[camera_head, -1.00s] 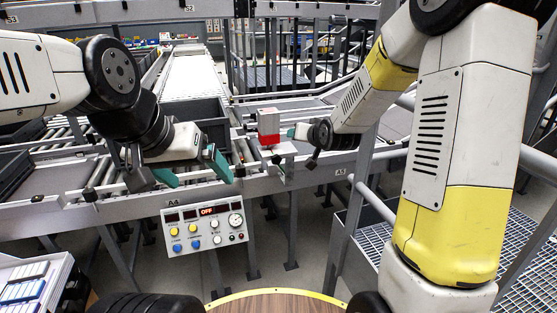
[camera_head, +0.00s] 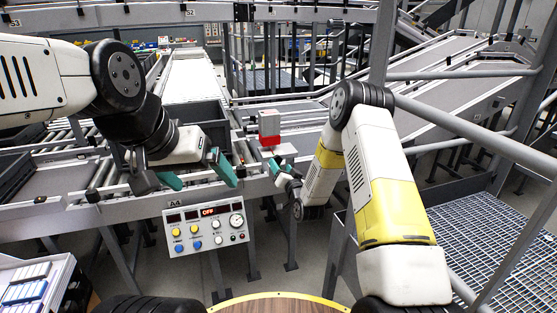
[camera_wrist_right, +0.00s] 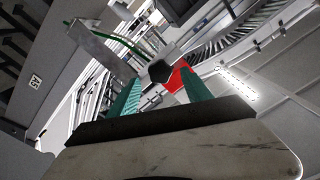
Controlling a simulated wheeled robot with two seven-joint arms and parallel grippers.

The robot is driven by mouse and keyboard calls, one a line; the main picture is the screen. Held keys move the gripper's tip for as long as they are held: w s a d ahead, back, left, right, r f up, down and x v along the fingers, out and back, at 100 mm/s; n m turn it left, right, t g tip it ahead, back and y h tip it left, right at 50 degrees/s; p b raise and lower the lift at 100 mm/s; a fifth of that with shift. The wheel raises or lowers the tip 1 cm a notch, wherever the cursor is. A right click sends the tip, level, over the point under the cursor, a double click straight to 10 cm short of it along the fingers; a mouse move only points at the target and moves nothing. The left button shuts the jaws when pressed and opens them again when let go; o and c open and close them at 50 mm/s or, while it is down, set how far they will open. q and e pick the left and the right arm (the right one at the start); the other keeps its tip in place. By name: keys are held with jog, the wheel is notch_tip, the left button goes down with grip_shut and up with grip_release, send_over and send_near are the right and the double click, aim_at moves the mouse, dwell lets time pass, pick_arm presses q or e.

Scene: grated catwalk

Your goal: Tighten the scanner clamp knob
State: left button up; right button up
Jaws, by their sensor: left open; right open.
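The scanner (camera_head: 269,124) is a small box, grey above and red below, on a bracket at the conveyor's edge. In the right wrist view its red part (camera_wrist_right: 179,77) shows behind a black faceted knob (camera_wrist_right: 160,71), which looks like the clamp knob. My right gripper (camera_head: 286,172) is open just below the scanner in the head view. In the wrist view the knob lies beyond and between the teal fingertips of my right gripper (camera_wrist_right: 160,88); I cannot tell if they touch it. My left gripper (camera_head: 197,174) is open and empty over the conveyor's near edge, left of the scanner.
A control panel (camera_head: 206,228) with a display reading OFF hangs below the conveyor rail. A grey bin (camera_head: 193,114) stands behind my left gripper. Grey railings (camera_head: 480,135) and a grated walkway (camera_head: 440,214) are at the right. A tray of boxes (camera_head: 30,284) is at lower left.

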aim_at(278, 161)
jog(key=shift+x, duration=1.95)
grip_shut()
